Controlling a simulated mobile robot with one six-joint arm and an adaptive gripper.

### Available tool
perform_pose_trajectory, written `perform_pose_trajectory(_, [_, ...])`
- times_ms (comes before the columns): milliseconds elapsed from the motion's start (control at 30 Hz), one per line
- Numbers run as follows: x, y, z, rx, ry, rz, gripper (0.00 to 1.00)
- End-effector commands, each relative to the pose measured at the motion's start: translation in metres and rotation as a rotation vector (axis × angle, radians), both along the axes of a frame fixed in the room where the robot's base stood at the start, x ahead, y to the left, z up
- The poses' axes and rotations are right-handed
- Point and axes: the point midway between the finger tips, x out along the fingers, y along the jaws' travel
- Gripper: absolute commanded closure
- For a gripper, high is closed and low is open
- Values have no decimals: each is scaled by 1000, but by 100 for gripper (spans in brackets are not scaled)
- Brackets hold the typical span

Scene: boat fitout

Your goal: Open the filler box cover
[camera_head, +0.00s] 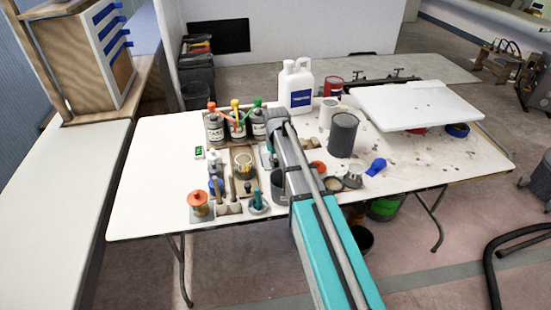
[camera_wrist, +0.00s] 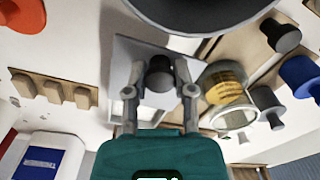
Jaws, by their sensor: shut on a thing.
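In the wrist view, a flat light-grey plate with a dark round knob (camera_wrist: 160,80) lies in front of my gripper (camera_wrist: 160,74). The plate looks like the filler box cover (camera_wrist: 128,52). My two fingers stand on either side of the knob and are shut on it. Whether the cover is raised from the box is not clear, and the box beneath is hidden. In the head view, my arm reaches over the middle of the white table, and my own wrist hides most of the gripper and cover.
A large grey round vessel (camera_wrist: 195,12) is just above the plate. Around the arm are a white jug (camera_head: 297,87), a dark grey can (camera_head: 342,135) and capped bottles (camera_head: 237,125).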

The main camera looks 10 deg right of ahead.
Motion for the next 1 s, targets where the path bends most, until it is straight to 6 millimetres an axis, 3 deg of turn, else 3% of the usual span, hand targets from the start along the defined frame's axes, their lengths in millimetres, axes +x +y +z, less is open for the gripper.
perform_pose_trajectory(133, [1,0,0,-1,0,0,100])
perform_pose_trajectory(167, [1,0,0,-1,0,0,61])
perform_pose_trajectory(333, [1,0,0,-1,0,0,31])
perform_pose_trajectory(1000, [7,1,0,-1,-1,1,31])
